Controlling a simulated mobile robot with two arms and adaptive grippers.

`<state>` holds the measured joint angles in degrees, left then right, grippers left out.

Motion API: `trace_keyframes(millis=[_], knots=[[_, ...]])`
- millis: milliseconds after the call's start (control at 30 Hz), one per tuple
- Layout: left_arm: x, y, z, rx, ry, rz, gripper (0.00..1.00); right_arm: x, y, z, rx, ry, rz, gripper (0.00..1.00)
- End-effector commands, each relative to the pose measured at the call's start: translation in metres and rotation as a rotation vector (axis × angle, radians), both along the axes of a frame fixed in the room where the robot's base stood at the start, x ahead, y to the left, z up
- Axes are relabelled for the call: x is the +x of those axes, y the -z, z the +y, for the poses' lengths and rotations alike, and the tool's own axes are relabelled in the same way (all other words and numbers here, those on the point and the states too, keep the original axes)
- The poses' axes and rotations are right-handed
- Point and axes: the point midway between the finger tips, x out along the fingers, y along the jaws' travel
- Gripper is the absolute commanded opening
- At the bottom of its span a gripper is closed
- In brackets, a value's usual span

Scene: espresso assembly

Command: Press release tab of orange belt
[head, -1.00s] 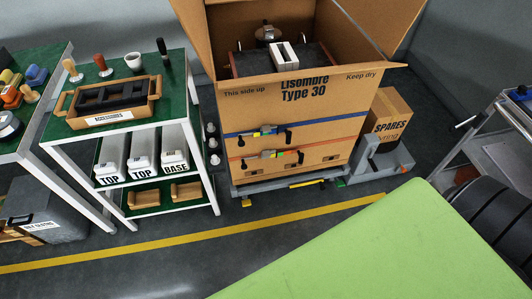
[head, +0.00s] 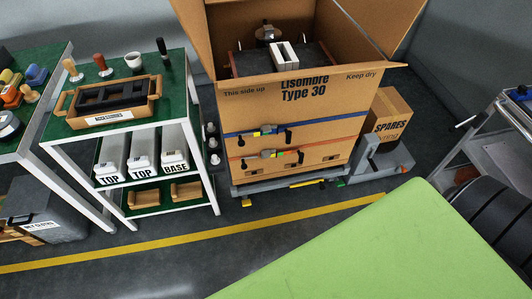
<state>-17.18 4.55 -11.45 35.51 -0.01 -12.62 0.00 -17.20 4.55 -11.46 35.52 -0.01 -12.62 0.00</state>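The orange belt (head: 312,148) runs around the lower part of the large cardboard box (head: 300,108). Its buckle (head: 268,154) sits on the front face, with a dark handle at its left end; the release tab is too small to make out. A blue belt (head: 330,121) with a similar buckle (head: 266,130) runs above it. Neither of my grippers is in view.
The box stands open-topped on a low grey pallet truck (head: 375,166) beside a SPARES box (head: 388,122). A green-topped shelf unit (head: 125,92) stands to the left. A large green surface (head: 400,250) fills the lower right. Floor in front of the box is clear.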

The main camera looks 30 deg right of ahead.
Motion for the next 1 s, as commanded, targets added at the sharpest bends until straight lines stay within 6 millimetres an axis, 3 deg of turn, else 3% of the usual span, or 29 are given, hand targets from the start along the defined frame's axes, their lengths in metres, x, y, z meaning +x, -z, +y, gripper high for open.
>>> trace_keyframes(millis=[467,600,633,1000], knots=[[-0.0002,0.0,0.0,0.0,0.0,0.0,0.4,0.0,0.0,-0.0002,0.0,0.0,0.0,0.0],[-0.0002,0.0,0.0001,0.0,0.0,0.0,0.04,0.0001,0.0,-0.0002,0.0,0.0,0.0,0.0],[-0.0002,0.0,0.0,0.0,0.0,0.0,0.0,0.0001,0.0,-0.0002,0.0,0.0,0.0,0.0],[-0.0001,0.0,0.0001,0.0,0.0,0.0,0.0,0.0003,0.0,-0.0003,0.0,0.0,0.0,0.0]])
